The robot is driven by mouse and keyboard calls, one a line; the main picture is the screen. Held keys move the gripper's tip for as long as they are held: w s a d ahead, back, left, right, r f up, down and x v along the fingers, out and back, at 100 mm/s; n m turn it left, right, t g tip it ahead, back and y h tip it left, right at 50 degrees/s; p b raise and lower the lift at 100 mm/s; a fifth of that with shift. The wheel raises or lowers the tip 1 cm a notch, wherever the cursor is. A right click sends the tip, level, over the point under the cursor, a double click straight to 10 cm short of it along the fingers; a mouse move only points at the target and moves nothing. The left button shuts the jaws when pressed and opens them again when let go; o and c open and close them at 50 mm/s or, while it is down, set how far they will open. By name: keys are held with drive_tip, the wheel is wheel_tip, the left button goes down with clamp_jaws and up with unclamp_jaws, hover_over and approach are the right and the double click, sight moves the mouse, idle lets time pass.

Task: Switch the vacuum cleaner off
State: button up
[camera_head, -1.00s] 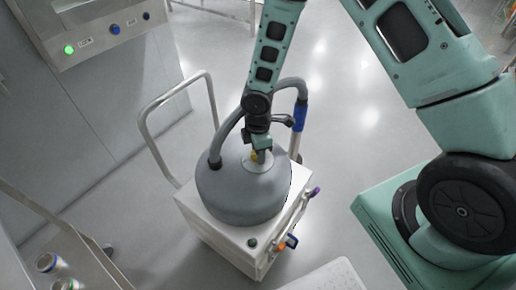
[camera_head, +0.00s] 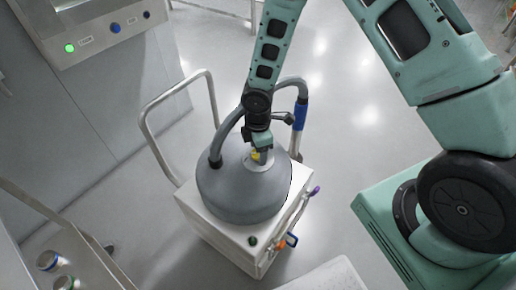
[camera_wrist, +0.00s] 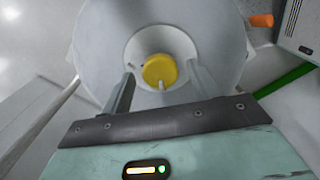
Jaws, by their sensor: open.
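The vacuum cleaner has a grey dome (camera_head: 235,192) on a white box-shaped body (camera_head: 212,226), with a grey hose curving over it. A yellow knob (camera_wrist: 160,70) sits in a pale round plate (camera_wrist: 178,42) on the dome. In the head view the knob (camera_head: 256,155) is partly covered by my gripper. My gripper (camera_head: 263,152) is over the dome, pointing down. In the wrist view its two fingers are open and apart, one to each side of the knob. I cannot tell whether they touch it.
A bent metal handle (camera_head: 148,130) rises at the vacuum's left. A blue-gripped tube (camera_head: 300,115) stands behind it. A steel cabinet with a lit green lamp (camera_head: 69,48) is at the upper left. A shelf with two containers (camera_head: 50,260) is at the lower left. Floor is clear behind the vacuum.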

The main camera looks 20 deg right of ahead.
wheel_tip(320, 180, up, 17)
drive_tip(key=p, duration=0.2)
drive_tip(key=shift+r+p, duration=0.15)
drive_tip(key=shift+p, duration=0.25)
drive_tip(key=s+a+r+m+p, duration=0.1)
drive_tip(key=s+a+r+m, duration=0.1)
drive_tip(key=s+r, duration=0.3)
drive_tip(key=s+a+r+m+p, duration=0.1)
drive_tip(key=s+r+m, duration=0.3)
drive_tip(key=s, duration=0.6)
drive_tip(key=s+a+r+m+p, duration=0.1)
drive_tip(key=s+a+r+m, duration=0.2)
drive_tip(key=s+r, duration=0.4)
drive_tip(key=shift+s+a+r+m+y+p, duration=0.2)
drive_tip(key=shift+s+a+m+y+p, duration=0.15)
drive_tip(key=shift+s, duration=0.15)
drive_tip(key=shift+d, duration=0.1)
